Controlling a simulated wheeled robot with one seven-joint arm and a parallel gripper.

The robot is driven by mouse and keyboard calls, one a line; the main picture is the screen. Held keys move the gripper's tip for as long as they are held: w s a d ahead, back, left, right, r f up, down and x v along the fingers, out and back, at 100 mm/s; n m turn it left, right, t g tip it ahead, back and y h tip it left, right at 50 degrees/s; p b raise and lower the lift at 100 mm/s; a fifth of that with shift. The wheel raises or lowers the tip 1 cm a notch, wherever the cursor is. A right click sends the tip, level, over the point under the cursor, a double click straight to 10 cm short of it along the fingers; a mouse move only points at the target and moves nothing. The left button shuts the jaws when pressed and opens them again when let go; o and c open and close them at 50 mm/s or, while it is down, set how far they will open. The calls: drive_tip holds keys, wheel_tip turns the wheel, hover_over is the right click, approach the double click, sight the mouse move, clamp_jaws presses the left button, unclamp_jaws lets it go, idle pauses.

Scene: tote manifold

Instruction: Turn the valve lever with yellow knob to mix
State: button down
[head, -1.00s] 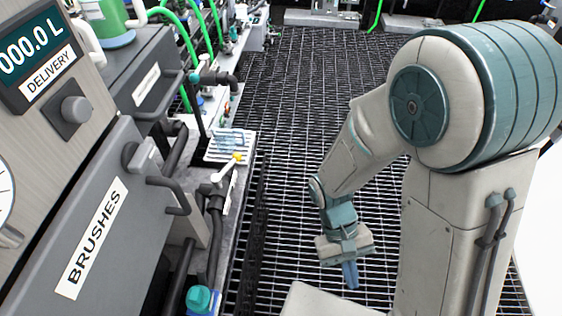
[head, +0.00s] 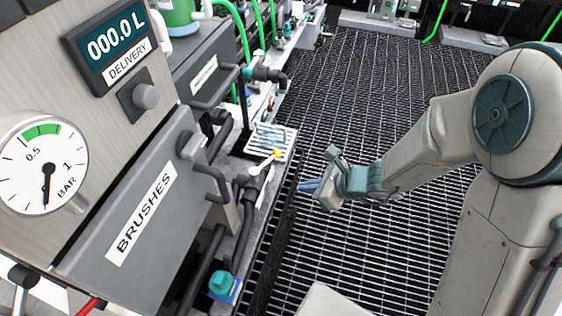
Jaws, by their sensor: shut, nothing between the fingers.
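The valve lever (head: 262,165) is a pale arm with a yellow knob (head: 278,154) at its end. It sits on the bench edge, right of the grey BRUSHES box, its knob toward the upper right. My gripper (head: 303,186) is to the right of the lever and a little lower in the picture, apart from it, over the floor grating. Its blue fingers point left and are shut and empty. Any label for the mix position is too small to read.
The BRUSHES box (head: 140,222) with its handle (head: 212,183) stands at the left. A teal knob (head: 222,283) is low on the bench. A white rack (head: 272,139) lies behind the lever, with dark pipes around it. Grating floor (head: 370,90) is open to the right.

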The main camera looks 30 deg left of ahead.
drive_tip(key=w+m+t, duration=0.2)
drive_tip(key=w+m, duration=0.1)
drive_tip(key=w, duration=0.1)
drive_tip(key=p, duration=0.2)
approach(266, 163)
drive_tip(key=shift+w+a+f, duration=1.45)
drive_tip(key=shift+a+f, duration=0.3)
drive_tip(key=shift+f, duration=1.35)
drive_tip(key=shift+b, duration=0.3)
